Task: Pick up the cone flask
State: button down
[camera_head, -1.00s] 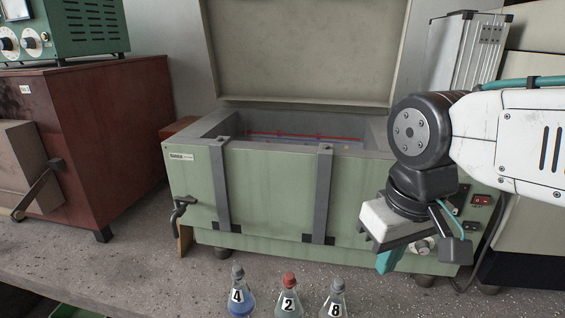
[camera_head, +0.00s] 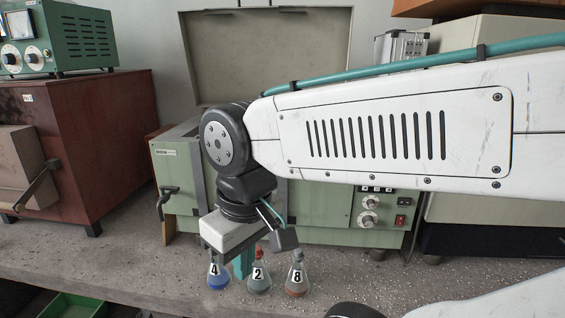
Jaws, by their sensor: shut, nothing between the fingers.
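Three cone flasks stand upright in a row on the bench. Flask 4 (camera_head: 218,279) holds blue liquid, flask 2 (camera_head: 259,284) has a red stopper and greyish contents, and flask 8 (camera_head: 296,282) has reddish-brown liquid at its base. My gripper (camera_head: 242,268) points down, its teal fingers shut and empty. In the picture it lies between flask 4 and flask 2, close to both. I cannot tell whether it touches either one. My gripper body partly covers the tops of flask 4 and flask 2.
A green bath unit (camera_head: 335,215) with a raised lid (camera_head: 270,50) stands behind the flasks, partly hidden by my arm. A reddish-brown cabinet (camera_head: 105,125) stands at left. A green tray (camera_head: 70,308) lies below the bench's front edge. Bench surface (camera_head: 120,255) left of the flasks is clear.

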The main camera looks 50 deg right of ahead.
aim_at(298, 284)
jog(key=k, duration=2.15)
jog(key=u, duration=0.8)
jog(key=i, duration=1.65)
jog(key=z, duration=1.6)
jog(key=i, duration=0.8)
jog(key=z, duration=0.95)
